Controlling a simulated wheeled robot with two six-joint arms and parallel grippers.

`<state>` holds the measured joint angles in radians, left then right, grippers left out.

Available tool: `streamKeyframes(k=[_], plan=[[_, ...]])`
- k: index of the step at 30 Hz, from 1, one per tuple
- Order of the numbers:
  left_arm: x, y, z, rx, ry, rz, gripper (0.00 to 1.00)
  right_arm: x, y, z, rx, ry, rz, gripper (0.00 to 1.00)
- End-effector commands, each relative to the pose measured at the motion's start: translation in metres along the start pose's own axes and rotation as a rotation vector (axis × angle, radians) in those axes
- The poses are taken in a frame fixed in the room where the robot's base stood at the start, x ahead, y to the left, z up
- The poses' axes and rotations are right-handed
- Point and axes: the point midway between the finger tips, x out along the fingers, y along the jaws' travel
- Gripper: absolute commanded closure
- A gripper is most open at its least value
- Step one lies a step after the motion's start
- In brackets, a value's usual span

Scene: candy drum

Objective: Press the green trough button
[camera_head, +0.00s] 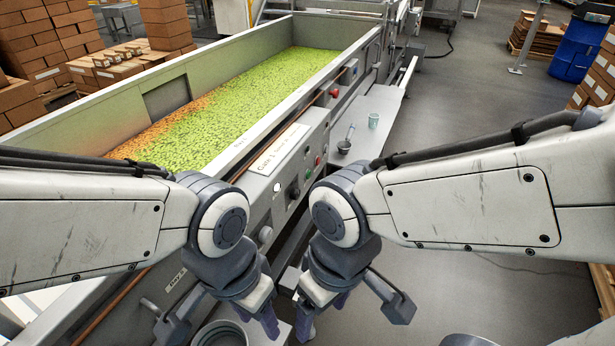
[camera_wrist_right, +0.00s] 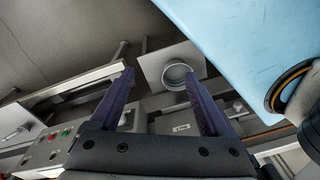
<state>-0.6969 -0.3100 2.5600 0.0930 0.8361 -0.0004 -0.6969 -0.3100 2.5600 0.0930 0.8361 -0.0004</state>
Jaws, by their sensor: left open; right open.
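A control panel on the trough's side (camera_head: 275,160) carries a dark knob, a white round part and small red and green buttons. In the head view the green button (camera_head: 308,174) is tiny and hard to make out. In the right wrist view the green button (camera_wrist_right: 66,132) sits beside a red one on the panel at the lower left. My right gripper (camera_head: 322,312) is open and empty, apart from the panel; its two purple fingers also show in the wrist view (camera_wrist_right: 158,74). My left gripper (camera_head: 256,318) is open, low in front of the trough side.
The trough holds green and orange candy (camera_head: 230,105). A red knob (camera_head: 334,93) sits further along its side. A side shelf (camera_head: 385,103) bears a ladle (camera_head: 346,140) and a cup (camera_head: 373,120). A round metal container (camera_head: 220,334) stands below my left gripper.

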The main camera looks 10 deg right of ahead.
Motion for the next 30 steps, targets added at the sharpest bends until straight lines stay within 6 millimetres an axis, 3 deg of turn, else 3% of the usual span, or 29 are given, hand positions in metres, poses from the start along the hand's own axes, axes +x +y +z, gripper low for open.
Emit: streamKeyframes(k=[11, 12, 18, 30], plan=[[0.0, 0.0, 0.0, 0.0, 0.0, 0.0, 0.5, 0.0, 0.0, 0.0, 0.0, 0.0, 0.0, 0.2], [0.0, 0.0, 0.0, 0.0, 0.0, 0.0, 0.5, 0.0, 0.0, 0.0, 0.0, 0.0, 0.0, 0.28], [0.0, 0.0, 0.0, 0.0, 0.0, 0.0, 0.5, 0.0, 0.0, 0.0, 0.0, 0.0, 0.0, 1.0], [0.0, 0.0, 0.0, 0.0, 0.0, 0.0, 0.5, 0.0, 0.0, 0.0, 0.0, 0.0, 0.0, 1.0]])
